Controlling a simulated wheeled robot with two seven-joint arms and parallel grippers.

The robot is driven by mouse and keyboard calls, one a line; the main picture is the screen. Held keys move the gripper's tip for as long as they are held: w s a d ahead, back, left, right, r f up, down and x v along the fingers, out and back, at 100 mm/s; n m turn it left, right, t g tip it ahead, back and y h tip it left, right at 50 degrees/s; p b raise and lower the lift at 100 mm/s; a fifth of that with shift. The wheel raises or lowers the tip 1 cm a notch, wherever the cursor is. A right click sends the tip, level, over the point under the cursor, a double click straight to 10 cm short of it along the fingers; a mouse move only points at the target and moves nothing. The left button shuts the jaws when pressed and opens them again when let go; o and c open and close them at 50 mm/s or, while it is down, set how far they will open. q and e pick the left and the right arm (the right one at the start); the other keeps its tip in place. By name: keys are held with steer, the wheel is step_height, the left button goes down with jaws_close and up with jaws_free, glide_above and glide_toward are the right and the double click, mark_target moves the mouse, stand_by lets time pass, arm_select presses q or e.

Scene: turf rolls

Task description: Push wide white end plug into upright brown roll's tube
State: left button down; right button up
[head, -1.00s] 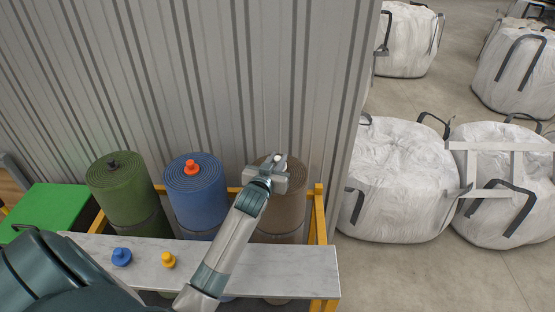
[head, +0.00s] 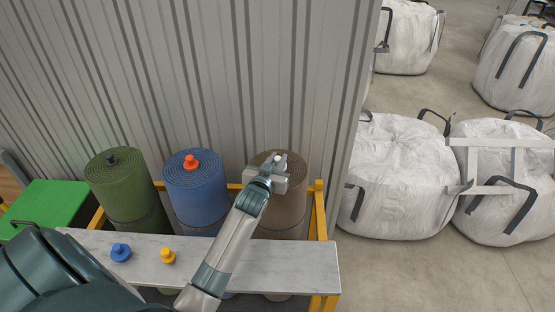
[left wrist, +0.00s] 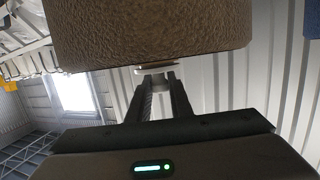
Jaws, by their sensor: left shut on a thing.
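The upright brown roll (head: 292,210) stands at the right end of the row of rolls. My left gripper (head: 274,171) is over its top and hides much of it, including the tube mouth. A small part of the white end plug (head: 280,158) shows at the gripper's far side. In the left wrist view, the fingers (left wrist: 160,88) are shut on the white plug (left wrist: 157,70), whose flat disc lies close against the end of the brown roll (left wrist: 150,35). I cannot tell how deep the plug is in the tube. My right gripper is not in view.
A blue roll (head: 195,197) with an orange plug (head: 190,162) and a green roll (head: 125,195) with a dark plug stand to the left. A blue plug (head: 121,252) and a yellow plug (head: 168,256) rest on the grey shelf (head: 290,265). A corrugated wall (head: 200,80) rises behind.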

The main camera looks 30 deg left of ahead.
arm_select(q)
steer(key=shift+f, duration=0.2)
steer(key=c, duration=1.5)
jaws_free()
steer(key=shift+s, duration=0.1)
steer(key=shift+b+v, duration=2.05)
steer(key=shift+v, duration=6.6)
steer(key=shift+r, duration=0.1)
